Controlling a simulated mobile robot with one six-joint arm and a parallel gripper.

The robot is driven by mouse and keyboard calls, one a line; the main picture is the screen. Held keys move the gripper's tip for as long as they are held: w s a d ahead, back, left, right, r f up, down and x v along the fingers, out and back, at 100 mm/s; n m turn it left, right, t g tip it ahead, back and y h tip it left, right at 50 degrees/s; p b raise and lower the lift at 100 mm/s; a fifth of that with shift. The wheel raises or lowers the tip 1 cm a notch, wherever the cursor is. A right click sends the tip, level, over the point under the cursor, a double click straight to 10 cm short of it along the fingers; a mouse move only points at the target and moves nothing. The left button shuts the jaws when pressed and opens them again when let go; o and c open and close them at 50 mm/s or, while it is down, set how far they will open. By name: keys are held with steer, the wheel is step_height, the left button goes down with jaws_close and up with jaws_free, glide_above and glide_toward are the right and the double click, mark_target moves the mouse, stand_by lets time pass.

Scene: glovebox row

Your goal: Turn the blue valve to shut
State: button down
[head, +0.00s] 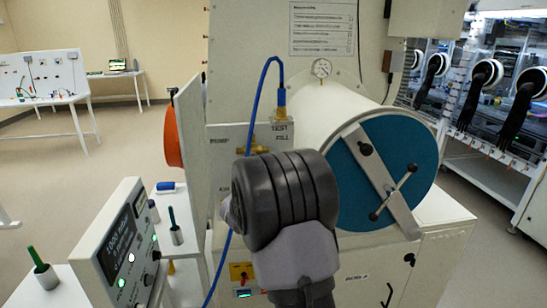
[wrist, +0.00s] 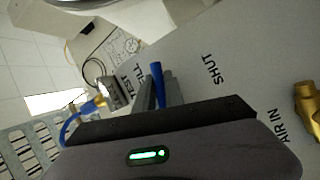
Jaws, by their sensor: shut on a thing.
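The blue valve's handle (wrist: 156,72) shows in the wrist view as a narrow blue bar between my gripper's two grey fingers. My gripper (wrist: 159,90) is shut on this handle. The word SHUT (wrist: 216,70) is printed on the grey panel (wrist: 200,95) to the right of the handle, a little apart from it. The valve's body is hidden by my gripper. In the head view my dark wrist (head: 285,197) covers the valve and the fingertips.
A blue hose (head: 258,95) runs from a fitting by the TEST and FILL labels (head: 281,131) down behind my wrist. A brass fitting (wrist: 307,102) sits by AIR IN. The round teal door (head: 400,150) stands right, a control box (head: 122,245) left.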

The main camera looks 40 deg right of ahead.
steer(key=w+a+f+m+y+p, duration=0.3)
steer(key=a+f+m+y+p, duration=0.1)
steer(key=m, duration=0.7)
steer(key=shift+a+f+g+y, duration=0.15)
steer(key=shift+a+g+y, duration=0.25)
steer(key=shift+y, duration=0.8)
steer(key=shift+a+m, duration=0.1)
steer(key=shift+m, duration=0.2)
steer(key=c, duration=1.4)
jaws_free()
steer(key=shift+c, duration=0.2)
steer(key=p+v, duration=0.3)
steer(key=v, duration=1.4)
steer(key=shift+s+p, duration=0.2)
steer(key=shift+p, duration=0.2)
